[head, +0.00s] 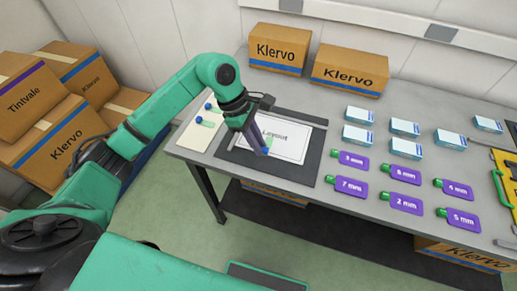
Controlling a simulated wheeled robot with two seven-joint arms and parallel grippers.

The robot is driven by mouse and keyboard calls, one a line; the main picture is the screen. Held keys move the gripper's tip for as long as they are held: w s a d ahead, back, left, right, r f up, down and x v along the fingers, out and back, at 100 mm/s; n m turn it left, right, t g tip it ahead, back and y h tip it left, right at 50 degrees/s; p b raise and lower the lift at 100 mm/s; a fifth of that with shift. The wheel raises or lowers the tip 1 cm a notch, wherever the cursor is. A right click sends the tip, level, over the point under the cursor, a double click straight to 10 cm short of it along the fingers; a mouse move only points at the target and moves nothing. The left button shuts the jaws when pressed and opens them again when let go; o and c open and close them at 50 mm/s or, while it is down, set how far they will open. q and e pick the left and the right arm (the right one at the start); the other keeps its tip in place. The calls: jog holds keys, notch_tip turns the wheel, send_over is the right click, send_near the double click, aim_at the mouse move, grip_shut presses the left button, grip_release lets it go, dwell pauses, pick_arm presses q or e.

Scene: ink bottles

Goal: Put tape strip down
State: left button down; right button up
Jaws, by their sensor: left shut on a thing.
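My left gripper (264,151) reaches down from the left over the white sheet marked Layout (290,146), which lies on a dark mat (310,177). Its fingers are shut on a thin strip, the tape strip, which is mostly hidden by the fingers. The fingertips are at or just above the sheet's front left part; I cannot tell whether the strip touches it. My right gripper is not in view.
A pale card (193,137) with blue round pieces lies at the table's left end. Several purple tagged items (402,175) and small white-blue boxes (405,128) stand to the right. Klervo cartons (348,70) line the back. The mat's right part is clear.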

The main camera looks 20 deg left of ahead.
aim_at(263, 162)
pick_arm(q)
notch_tip(263, 162, down, 4)
jog(key=shift+s+f+p, duration=0.1)
jog(key=shift+s+p, duration=0.05)
jog(key=shift+p, duration=0.2)
jog(key=shift+f, duration=0.15)
jog(key=shift+f+b, duration=0.2)
jog(key=shift+b, duration=0.1)
jog(key=c, duration=0.8)
grip_release()
jog(key=shift+r, duration=0.1)
jog(key=shift+c, duration=0.2)
jog(key=shift+r, duration=0.15)
jog(key=shift+a+r, duration=0.1)
jog(key=shift+r, duration=0.1)
jog(key=b+v, duration=0.2)
jog(key=v, duration=0.9)
jog(key=shift+r, duration=0.3)
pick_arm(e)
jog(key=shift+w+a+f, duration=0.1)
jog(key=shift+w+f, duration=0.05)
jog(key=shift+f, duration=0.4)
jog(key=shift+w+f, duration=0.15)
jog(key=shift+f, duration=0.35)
